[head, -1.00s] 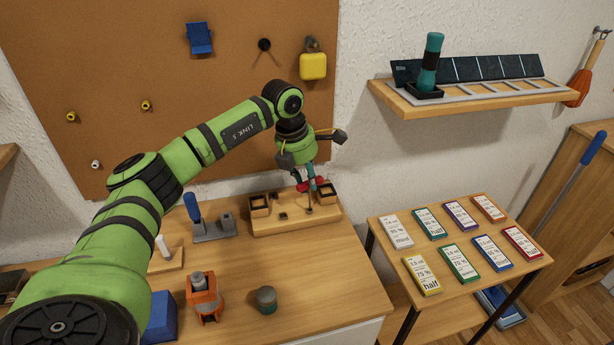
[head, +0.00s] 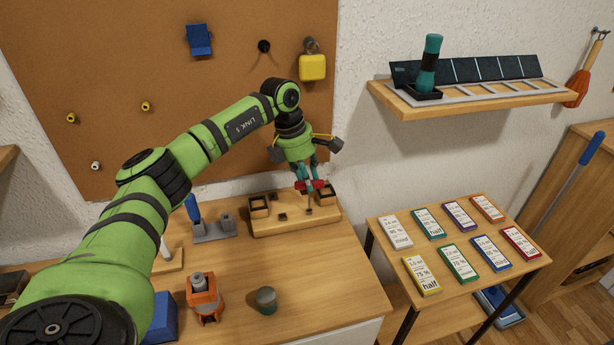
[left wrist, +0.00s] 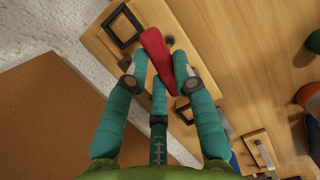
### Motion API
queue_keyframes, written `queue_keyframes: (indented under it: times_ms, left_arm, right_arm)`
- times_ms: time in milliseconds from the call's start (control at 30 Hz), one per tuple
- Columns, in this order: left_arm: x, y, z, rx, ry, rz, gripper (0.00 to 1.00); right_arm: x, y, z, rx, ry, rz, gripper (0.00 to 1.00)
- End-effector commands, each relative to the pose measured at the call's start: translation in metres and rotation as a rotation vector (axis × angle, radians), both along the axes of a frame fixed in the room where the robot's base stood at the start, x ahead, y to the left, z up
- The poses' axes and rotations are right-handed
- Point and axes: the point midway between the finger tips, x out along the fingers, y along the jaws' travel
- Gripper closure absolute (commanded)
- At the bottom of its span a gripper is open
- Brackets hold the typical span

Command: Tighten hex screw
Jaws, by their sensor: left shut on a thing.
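My left gripper (head: 311,184) is shut on a red-handled tool (left wrist: 157,58), with teal fingers on both sides of the handle in the left wrist view. In the head view a thin shaft runs down from the red handle toward a small dark spot (head: 309,211) on the wooden block (head: 275,229). The hex screw itself is too small to make out, and I cannot tell whether the tool tip sits in it. My right gripper is not in view.
The block carries two dark-rimmed square holders (head: 259,203). A blue-handled tool on a grey stand (head: 212,231), an orange device (head: 203,298) and a grey-green cup (head: 265,300) stand on the table. A side table (head: 445,215) with coloured cards is at right. The table's front right is clear.

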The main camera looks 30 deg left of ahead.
Motion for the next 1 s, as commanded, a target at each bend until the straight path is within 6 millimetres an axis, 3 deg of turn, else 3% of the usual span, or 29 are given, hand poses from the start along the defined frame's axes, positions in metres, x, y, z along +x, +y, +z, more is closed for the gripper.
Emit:
queue_keyframes:
  times_ms: [133, 433, 833, 1000]
  left_arm:
    - [-0.0032, -0.0014, -0.0069, 0.002, 0.020, -0.053, 1.00]
    - [-0.0007, -0.0027, -0.0079, -0.001, 0.021, -0.401, 1.00]
    - [-0.0007, -0.0024, -0.0075, 0.001, 0.020, -0.470, 1.00]
    - [0.0009, -0.0038, -0.0082, 0.000, 0.020, -0.644, 1.00]
  right_arm:
    - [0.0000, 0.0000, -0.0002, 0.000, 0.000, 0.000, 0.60]
    - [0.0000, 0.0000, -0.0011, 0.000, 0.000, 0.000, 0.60]
    - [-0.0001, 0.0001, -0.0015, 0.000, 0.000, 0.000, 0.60]
    - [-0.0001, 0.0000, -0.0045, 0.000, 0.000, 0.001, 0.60]
